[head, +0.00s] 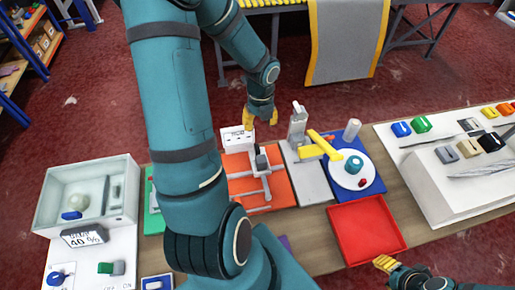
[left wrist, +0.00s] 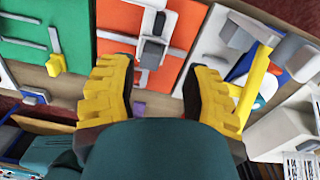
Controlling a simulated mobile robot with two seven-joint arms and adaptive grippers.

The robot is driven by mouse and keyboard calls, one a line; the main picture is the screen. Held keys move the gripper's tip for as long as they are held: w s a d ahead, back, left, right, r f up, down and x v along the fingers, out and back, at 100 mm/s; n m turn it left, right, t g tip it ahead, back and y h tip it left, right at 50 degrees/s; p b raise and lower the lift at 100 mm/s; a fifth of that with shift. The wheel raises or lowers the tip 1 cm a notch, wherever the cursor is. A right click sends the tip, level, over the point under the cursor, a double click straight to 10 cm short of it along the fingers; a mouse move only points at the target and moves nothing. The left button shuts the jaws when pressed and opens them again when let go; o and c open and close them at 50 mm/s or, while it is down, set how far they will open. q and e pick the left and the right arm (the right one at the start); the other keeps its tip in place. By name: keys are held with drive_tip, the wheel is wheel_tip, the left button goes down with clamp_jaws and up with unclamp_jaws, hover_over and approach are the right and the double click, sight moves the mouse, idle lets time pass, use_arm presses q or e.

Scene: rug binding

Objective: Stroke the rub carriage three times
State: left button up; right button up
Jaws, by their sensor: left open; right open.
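The rub carriage (head: 262,160) appears to be the dark and light grey block on the grey rails of the orange panel (head: 282,186). It also shows in the left wrist view (left wrist: 153,50), ahead of the fingers and roughly between them. My left gripper (head: 260,117) is open and empty, just beyond the orange panel's far edge in the head view. In the left wrist view its yellow fingers (left wrist: 162,98) are wide apart, with nothing between them. My right gripper (head: 386,263) is open and empty near the red tray's front corner. My left arm hides part of the bench.
A white box (head: 231,139) stands at the panel's back. A yellow-levered press (head: 318,146) stands right of it, then a blue panel (head: 371,190) with a white plate. A red tray (head: 366,229) is in front. A grey bin (head: 50,200) is at left.

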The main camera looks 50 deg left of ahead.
sight(257, 149)
use_arm(q)
drive_tip(key=shift+m, duration=0.7)
drive_tip(key=f+b, duration=0.1)
drive_tip(key=f, duration=0.3)
drive_tip(key=f+b, duration=0.1)
drive_tip(key=f, duration=0.4)
drive_tip(key=f+b, duration=0.1)
drive_tip(key=f, duration=0.4)
drive_tip(key=shift+s+a, duration=0.1)
drive_tip(key=shift+s, duration=0.2)
clamp_jaws()
